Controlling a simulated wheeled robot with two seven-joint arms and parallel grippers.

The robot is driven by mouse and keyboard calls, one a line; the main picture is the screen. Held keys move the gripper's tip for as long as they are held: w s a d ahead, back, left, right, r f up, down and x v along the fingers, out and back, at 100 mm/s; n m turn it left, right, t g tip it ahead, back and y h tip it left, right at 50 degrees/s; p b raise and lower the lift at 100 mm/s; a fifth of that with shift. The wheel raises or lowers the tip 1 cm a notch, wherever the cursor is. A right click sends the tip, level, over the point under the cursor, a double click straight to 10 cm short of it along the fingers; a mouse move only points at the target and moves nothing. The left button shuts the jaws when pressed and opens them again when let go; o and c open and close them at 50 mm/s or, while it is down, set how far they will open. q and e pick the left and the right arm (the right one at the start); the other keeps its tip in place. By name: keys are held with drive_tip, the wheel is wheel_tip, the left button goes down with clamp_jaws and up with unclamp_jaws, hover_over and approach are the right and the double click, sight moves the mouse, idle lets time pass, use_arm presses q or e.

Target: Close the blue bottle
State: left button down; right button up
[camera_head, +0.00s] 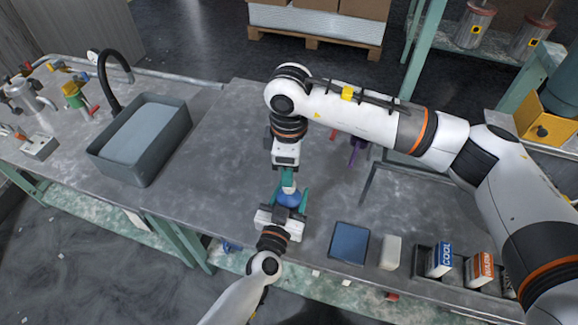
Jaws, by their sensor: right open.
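The blue bottle (290,198) is near the middle of the table, partly hidden by my grippers. My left gripper (290,196) comes from the front edge, and its teal fingers close on the bottle from both sides. My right gripper (288,182) reaches in from the far side, open, with its fingertips close at the bottle's top. A small pale part (289,188) shows at the bottle's top by the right fingertips; I cannot tell whether it is a cap or whether it touches them.
A grey bin (178,150) stands at the left beside a black tap. A blue pad (349,243), a white block (390,253) and boxes marked COOL (440,260) and another label lie at the front right. A purple item (356,152) stands behind my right arm. The table left of centre is clear.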

drive_tip(key=n, duration=0.6)
drive_tip(key=shift+r, duration=0.25)
drive_tip(key=n, duration=0.5)
drive_tip(key=shift+r, duration=0.15)
drive_tip(key=n, duration=0.4)
drive_tip(key=shift+r+n, duration=0.15)
drive_tip(key=shift+n, duration=0.25)
drive_tip(key=n, duration=0.7)
drive_tip(key=shift+r, duration=0.25)
drive_tip(key=n, duration=0.4)
drive_tip(key=shift+r+n, duration=0.15)
drive_tip(key=shift+n, duration=0.15)
drive_tip(key=n, duration=0.6)
drive_tip(key=shift+r+n, duration=0.25)
drive_tip(key=shift+n, duration=0.15)
drive_tip(key=n, duration=0.7)
drive_tip(key=shift+r, duration=0.25)
drive_tip(key=n, duration=0.6)
drive_tip(key=shift+r, duration=0.15)
